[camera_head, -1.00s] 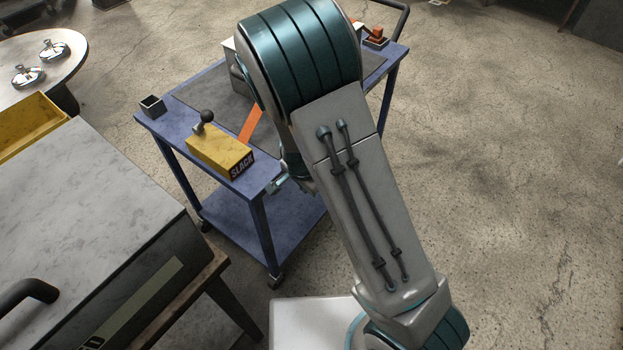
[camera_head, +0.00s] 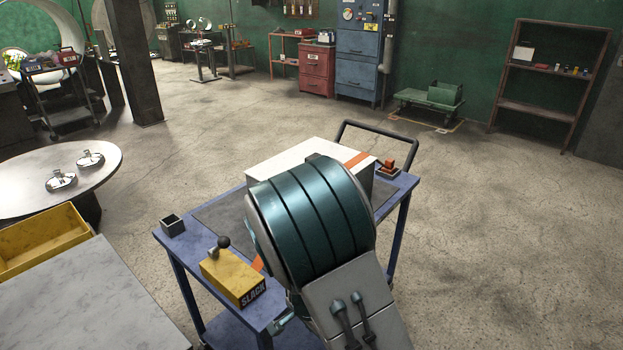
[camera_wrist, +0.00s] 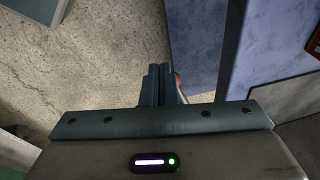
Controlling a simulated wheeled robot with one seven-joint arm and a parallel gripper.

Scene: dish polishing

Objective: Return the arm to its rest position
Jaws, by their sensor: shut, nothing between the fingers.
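My gripper (camera_wrist: 158,86) shows in the wrist view with its two dark fingers together and nothing between them. Bare concrete floor lies beyond and left of the fingers. A blue surface (camera_wrist: 265,50) is close on their right. A small red thing shows partly behind the right finger. In the head view, my teal and grey arm rises in front of the blue cart (camera_head: 205,222) and hides part of it. I cannot clearly make out my gripper in that view.
On the cart are a yellow block marked SLACK (camera_head: 233,277), a white box (camera_head: 285,160) with an orange strap, and a small dark open box (camera_head: 173,225). A round table (camera_head: 100,160) and yellow bin (camera_head: 40,240) stand left. Floor to the right is clear.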

